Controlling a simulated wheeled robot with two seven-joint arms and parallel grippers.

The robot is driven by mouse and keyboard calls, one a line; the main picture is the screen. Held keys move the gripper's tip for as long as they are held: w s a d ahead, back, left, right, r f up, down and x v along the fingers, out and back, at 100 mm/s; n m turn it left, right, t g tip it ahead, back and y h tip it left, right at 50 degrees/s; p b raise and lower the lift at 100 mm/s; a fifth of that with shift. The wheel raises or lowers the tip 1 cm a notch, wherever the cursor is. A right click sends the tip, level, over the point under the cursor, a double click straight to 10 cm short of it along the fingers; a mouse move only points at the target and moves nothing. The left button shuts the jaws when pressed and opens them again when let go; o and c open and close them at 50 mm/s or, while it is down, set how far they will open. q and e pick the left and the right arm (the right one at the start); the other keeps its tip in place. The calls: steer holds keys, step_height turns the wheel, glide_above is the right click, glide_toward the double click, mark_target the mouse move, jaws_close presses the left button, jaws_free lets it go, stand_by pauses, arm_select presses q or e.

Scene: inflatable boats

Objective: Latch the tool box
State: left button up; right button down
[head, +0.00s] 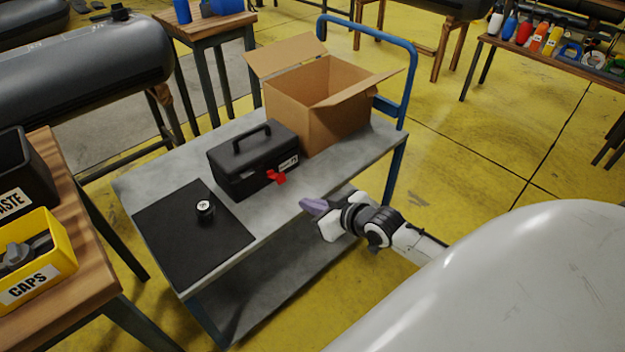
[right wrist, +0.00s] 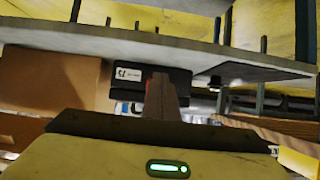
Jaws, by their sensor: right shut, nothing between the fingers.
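The black tool box (head: 254,160) stands upright on the grey cart top, its lid down and its handle up. A red latch (head: 276,177) is on its front face and sticks outward, low on the front. My right gripper (head: 306,204) is shut and empty, in front of the cart's near edge, a little right of and nearer than the latch, apart from it. In the right wrist view the box (right wrist: 150,76) appears upside down beyond the shut fingers (right wrist: 162,82), which hide most of the red latch. My left gripper is in neither view.
An open cardboard box (head: 318,103) stands right behind the tool box on the cart (head: 140,180). A black mat (head: 180,235) with a small round black item (head: 205,210) lies at left. The cart's blue handle (head: 408,85) rises at right. A yellow caps bin (head: 40,262) is on the left table.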

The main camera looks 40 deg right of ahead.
mark_target(277, 177)
steer(key=b+x, duration=0.4)
steer(key=b, duration=0.1)
steer(key=d+b+x, duration=0.1)
steer(key=b+x, duration=0.2)
steer(key=shift+w, duration=0.15)
steer(key=shift+w+r, duration=0.2)
steer(key=shift+w, duration=0.3)
steer(key=shift+w+r, duration=0.2)
steer(key=shift+w, duration=0.3)
steer(key=shift+w+a, duration=0.1)
steer(key=shift+w, duration=0.6)
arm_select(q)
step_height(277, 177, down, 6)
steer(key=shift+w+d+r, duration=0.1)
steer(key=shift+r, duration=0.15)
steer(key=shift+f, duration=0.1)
arm_select(e)
steer(key=shift+r, duration=0.15)
